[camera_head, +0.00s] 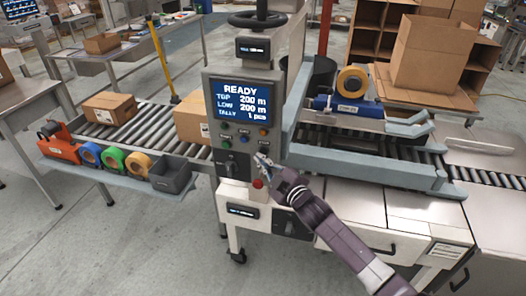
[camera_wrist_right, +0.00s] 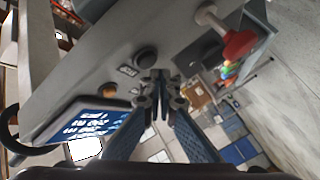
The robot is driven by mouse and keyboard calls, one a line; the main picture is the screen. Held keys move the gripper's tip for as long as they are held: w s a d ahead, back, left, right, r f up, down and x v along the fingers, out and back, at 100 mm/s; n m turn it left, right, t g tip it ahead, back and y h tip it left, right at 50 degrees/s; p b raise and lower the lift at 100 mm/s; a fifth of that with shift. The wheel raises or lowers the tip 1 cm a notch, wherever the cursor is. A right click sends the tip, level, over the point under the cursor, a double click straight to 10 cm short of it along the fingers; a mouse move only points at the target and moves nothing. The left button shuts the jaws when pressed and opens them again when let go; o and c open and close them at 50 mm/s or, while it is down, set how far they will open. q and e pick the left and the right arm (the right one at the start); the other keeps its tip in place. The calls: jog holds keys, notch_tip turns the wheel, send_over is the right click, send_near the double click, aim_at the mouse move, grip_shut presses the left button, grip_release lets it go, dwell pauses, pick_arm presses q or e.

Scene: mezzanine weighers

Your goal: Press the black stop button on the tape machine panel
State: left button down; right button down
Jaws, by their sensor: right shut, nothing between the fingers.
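The tape machine panel (camera_head: 212,152) stands in the middle of the head view, its screen (camera_head: 240,100) reading READY. A round black button (camera_wrist_right: 146,59) with a small label beside it shows in the right wrist view, near an orange button (camera_wrist_right: 107,90). My right gripper (camera_head: 262,160) is shut and empty in front of the panel's lower right. In the right wrist view its fingertips (camera_wrist_right: 160,88) are just beside the black button; I cannot tell whether they touch the panel. My left gripper is not in view.
A red mushroom button (camera_wrist_right: 240,44) sticks out close by, below the gripper in the head view. A black switch (camera_head: 231,167) is left of it. A roller conveyor with a carton (camera_head: 109,107) is at left; the blue-grey tape machine frame (camera_head: 370,160) is at right.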

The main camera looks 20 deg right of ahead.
jog(key=shift+s+a, duration=0.1)
jog(key=s+a, duration=0.1)
jog(key=s+p, duration=0.1)
jog(key=s+a+p, duration=0.1)
jog(key=s, duration=0.1)
jog(key=shift+a, duration=0.35)
dwell(0.8)
